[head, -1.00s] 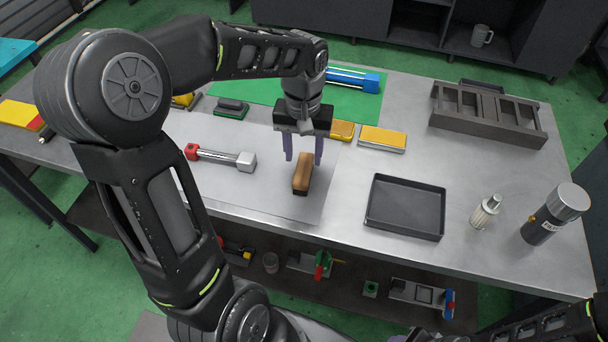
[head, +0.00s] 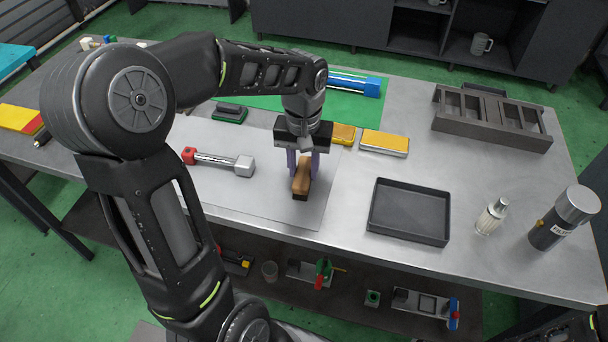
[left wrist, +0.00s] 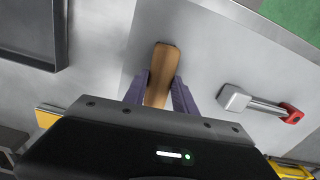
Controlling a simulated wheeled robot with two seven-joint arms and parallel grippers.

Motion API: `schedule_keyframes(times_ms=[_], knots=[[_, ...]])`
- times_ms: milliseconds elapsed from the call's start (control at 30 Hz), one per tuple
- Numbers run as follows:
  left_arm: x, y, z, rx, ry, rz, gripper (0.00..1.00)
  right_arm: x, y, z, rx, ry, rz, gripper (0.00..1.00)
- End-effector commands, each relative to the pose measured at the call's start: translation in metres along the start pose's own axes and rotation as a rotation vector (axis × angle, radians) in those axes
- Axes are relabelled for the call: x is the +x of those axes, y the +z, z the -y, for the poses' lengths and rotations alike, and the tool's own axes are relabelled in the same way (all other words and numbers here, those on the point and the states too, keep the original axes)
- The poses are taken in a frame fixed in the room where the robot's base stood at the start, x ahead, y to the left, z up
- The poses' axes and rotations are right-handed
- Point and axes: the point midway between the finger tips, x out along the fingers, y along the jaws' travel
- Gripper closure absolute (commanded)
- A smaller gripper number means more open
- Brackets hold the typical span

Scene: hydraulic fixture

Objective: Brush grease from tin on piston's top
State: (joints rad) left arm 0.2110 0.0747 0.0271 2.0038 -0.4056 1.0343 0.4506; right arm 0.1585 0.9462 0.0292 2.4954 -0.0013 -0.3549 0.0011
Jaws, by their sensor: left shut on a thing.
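A brush with a brown wooden back (head: 302,178) and a dark underside is on the grey sheet near the table's front edge. My left gripper (head: 303,172) is shut on it from above, one finger on each side. In the left wrist view the brush's wooden back (left wrist: 162,68) shows between the fingers. A rod with a red end and a silver block end (head: 217,162), possibly the piston, lies to the left of the brush, apart from it. I cannot tell which thing is the grease tin. My right gripper is not in view.
An empty black tray (head: 409,212) lies to the right of the brush. A yellow-topped block (head: 384,143) is behind. A small ribbed bottle (head: 491,216) and a dark canister (head: 563,218) stand at right. A slotted rack (head: 491,118) is at the back right.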

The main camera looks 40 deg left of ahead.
Motion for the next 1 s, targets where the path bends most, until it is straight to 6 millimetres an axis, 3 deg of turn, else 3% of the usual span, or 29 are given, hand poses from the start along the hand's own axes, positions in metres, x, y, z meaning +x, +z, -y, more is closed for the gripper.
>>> schedule_keyframes(times_ms=[300,567,1000], knots=[[0.000,0.000,0.000,0.000,0.000,0.000,1.00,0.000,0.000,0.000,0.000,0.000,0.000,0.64],[-0.002,0.000,0.000,0.000,0.000,-0.001,1.00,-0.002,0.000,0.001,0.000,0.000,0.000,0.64],[-0.038,0.000,0.000,-0.001,0.000,-0.001,1.00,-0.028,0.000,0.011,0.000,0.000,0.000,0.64]])
